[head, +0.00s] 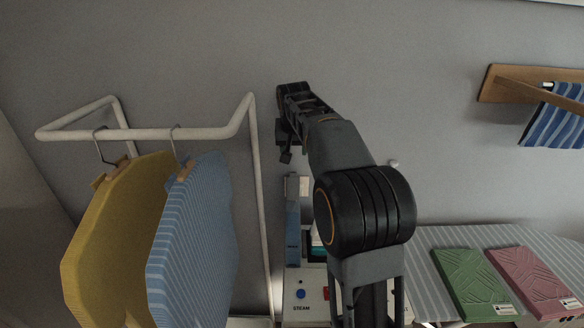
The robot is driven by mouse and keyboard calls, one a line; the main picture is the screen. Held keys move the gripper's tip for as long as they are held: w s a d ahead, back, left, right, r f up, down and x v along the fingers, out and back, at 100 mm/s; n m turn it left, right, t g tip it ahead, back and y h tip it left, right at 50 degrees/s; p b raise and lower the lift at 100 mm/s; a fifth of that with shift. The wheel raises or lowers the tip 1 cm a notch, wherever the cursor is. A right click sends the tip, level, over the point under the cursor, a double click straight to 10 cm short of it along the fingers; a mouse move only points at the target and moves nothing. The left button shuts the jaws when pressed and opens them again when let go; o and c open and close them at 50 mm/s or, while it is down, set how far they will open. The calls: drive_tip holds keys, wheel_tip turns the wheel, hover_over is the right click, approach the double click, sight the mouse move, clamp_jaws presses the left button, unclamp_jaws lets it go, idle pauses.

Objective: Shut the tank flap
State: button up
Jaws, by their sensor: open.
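The steam station (302,287) stands low in the middle of the head view, a white box marked STEAM with a blue round button and a red switch. A narrow blue panel (293,232) stands upright on its left part, with a pale tab at its top; it looks like the tank flap, standing open. A teal patch beside it is partly hidden by my arm. My gripper (286,156) is small and dark, pointing down above the panel in the picture and apart from it. It is open, and I see nothing in it.
A white rail (150,134) at left carries a yellow garment (115,235) and a blue striped garment (195,240) on hangers. A striped board (425,290) at right holds a green folded cloth (465,280) and a pink one (532,277). A wooden wall rack (510,85) is upper right.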

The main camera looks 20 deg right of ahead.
sight(293, 178)
drive_tip(key=p+x, duration=0.1)
drive_tip(key=x, duration=1)
drive_tip(key=shift+w+a+f+p, duration=0.1)
drive_tip(key=shift+w+f+p, duration=0.1)
drive_tip(key=shift+f+p, duration=0.2)
drive_tip(key=shift+c, duration=0.2)
clamp_jaws()
